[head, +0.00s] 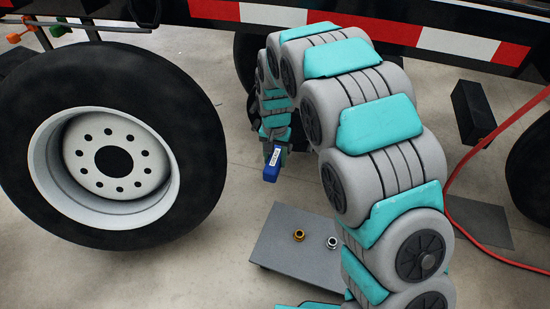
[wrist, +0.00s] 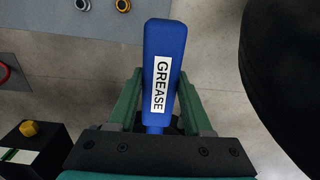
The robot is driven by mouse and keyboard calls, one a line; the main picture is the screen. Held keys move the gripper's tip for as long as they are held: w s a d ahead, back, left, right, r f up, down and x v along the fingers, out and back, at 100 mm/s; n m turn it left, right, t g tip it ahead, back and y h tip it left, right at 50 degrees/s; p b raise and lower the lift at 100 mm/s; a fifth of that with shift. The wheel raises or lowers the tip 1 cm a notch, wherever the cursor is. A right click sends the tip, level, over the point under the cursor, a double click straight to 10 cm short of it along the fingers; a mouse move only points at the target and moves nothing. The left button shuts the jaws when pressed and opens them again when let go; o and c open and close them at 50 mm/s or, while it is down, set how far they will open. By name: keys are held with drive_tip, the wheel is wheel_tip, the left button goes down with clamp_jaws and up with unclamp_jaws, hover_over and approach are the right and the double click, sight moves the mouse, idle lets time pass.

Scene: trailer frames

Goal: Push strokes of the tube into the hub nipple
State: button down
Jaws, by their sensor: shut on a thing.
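My gripper (head: 274,148) is shut on a blue grease tube (head: 273,165) and holds it above the floor, to the right of the front wheel. In the wrist view the tube (wrist: 163,45), with a white label reading GREASE, stands out between the green fingers of my gripper (wrist: 159,80). The wheel (head: 60,95) has a pale rim and a dark hub centre (head: 114,161), apart from the tube. I cannot make out a nipple on the hub in either view.
A grey low table (head: 270,250) bears a brass fitting (head: 299,236) and a silver fitting (head: 332,243). A red hose (head: 458,168) and a black block (head: 473,112) are at the right. The red-and-white trailer rail (head: 455,42) runs across the top. Open floor lies between wheel and table.

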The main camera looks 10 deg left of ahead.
drive_tip(key=shift+s+a, duration=0.15)
drive_tip(key=shift+s, duration=0.4)
idle(0.4)
drive_tip(key=s+a+b, duration=0.1)
drive_tip(key=s, duration=0.8)
drive_tip(key=shift+s+a+b, duration=0.15)
drive_tip(key=shift+s+b, duration=0.15)
drive_tip(key=shift+s, duration=0.05)
idle(0.7)
